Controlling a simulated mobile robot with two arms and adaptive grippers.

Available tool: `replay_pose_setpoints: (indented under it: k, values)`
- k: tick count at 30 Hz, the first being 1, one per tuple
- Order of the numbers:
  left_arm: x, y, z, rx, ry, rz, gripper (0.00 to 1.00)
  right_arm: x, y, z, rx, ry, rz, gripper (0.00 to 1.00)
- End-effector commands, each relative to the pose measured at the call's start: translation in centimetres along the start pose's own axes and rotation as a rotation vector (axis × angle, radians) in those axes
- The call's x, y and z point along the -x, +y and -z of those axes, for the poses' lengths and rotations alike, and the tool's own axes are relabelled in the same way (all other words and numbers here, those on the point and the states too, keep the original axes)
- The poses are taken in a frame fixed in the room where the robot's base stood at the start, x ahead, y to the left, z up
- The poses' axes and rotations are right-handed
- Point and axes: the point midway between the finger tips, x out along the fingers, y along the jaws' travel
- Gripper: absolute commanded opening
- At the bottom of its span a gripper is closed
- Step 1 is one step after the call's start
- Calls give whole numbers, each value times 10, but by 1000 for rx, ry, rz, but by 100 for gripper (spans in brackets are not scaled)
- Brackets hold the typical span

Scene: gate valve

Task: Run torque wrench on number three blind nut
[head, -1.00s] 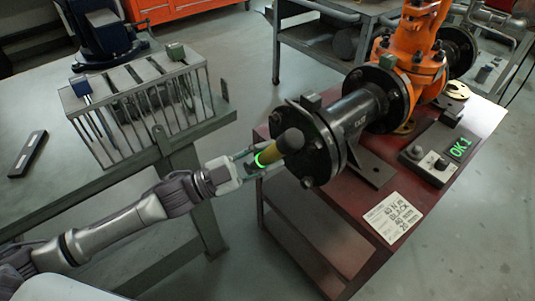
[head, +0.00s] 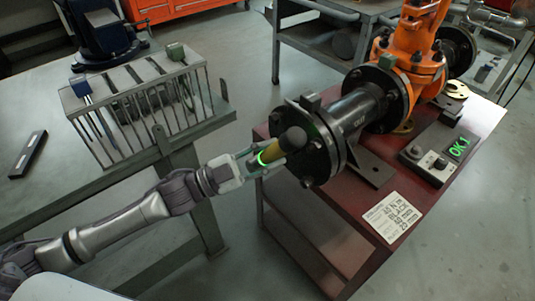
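My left gripper (head: 257,161) is shut around a yellow-handled torque wrench (head: 273,153) with a black end and a glowing green ring. The wrench is at the black blind flange (head: 312,150) on the near end of the valve assembly. Its black end overlaps the flange face in the picture, and I cannot tell whether it touches a nut. The nuts on that flange are partly hidden and their numbers are not readable. The orange gate valve (head: 412,50) stands behind, joined by a black pipe spool (head: 356,110). My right gripper is not in view.
A display box (head: 459,146) reading "OK 1" and a white printed card (head: 393,217) sit on the dark red bench (head: 300,238). A slotted tool rack (head: 140,90) stands on the grey table (head: 60,190) at left. A dark bar (head: 28,154) lies there too.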

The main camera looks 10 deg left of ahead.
Motion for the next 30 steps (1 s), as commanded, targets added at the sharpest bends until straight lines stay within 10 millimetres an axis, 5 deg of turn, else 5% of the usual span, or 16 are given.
replay_pose_setpoints:
  k: [30]
  values:
    - [-26, -6, -7, -2, 7, 1, 0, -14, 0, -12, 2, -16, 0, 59]
